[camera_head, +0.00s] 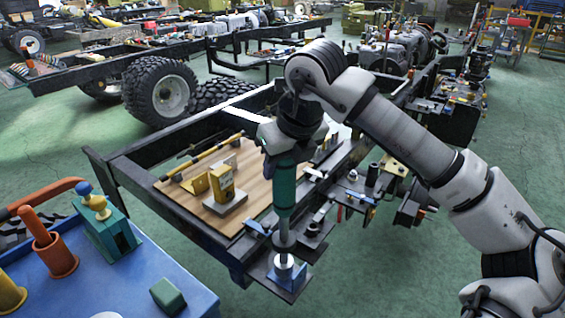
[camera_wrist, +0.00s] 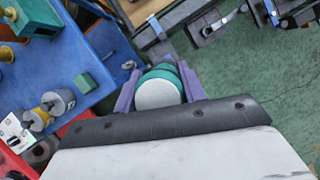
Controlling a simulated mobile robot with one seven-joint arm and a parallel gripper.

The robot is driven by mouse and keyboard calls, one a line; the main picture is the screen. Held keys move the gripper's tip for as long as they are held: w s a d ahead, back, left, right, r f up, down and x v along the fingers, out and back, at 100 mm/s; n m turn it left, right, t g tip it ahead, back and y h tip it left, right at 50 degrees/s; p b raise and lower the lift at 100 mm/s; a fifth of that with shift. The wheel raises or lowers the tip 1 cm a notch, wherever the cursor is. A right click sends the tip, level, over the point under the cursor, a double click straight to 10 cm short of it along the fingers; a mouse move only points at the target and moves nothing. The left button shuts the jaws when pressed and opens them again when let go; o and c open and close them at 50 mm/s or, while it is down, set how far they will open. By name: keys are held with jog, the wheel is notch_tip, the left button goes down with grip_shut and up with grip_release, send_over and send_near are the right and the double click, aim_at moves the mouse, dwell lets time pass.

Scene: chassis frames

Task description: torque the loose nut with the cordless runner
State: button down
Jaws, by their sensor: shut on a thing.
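My gripper (camera_head: 290,150) is shut on a green, upright tool, which I take to be the cordless runner (camera_head: 285,186). In the wrist view the runner (camera_wrist: 160,85) shows as a green and pale round end between the purple fingers of my gripper (camera_wrist: 160,88). The runner's dark lower end points down at a silver round piece (camera_head: 284,262), perhaps the nut, on a dark plate (camera_head: 290,284) at the chassis frame's near corner. The lower end looks in line with the piece; whether they touch I cannot tell.
A blue bench (camera_head: 60,290) at the lower left holds an orange cylinder, a green block (camera_head: 167,294) and a green fixture (camera_head: 108,232). A wooden board (camera_head: 185,196) with yellow parts lies in the chassis frame (camera_head: 150,160). Green floor is clear at right.

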jog(key=shift+f+b, duration=1.25)
jog(key=shift+b, duration=0.25)
dwell(2.0)
jog(key=shift+r, duration=0.25)
dwell(0.7)
jog(key=shift+r+p, duration=0.75)
jog(key=shift+r, duration=0.65)
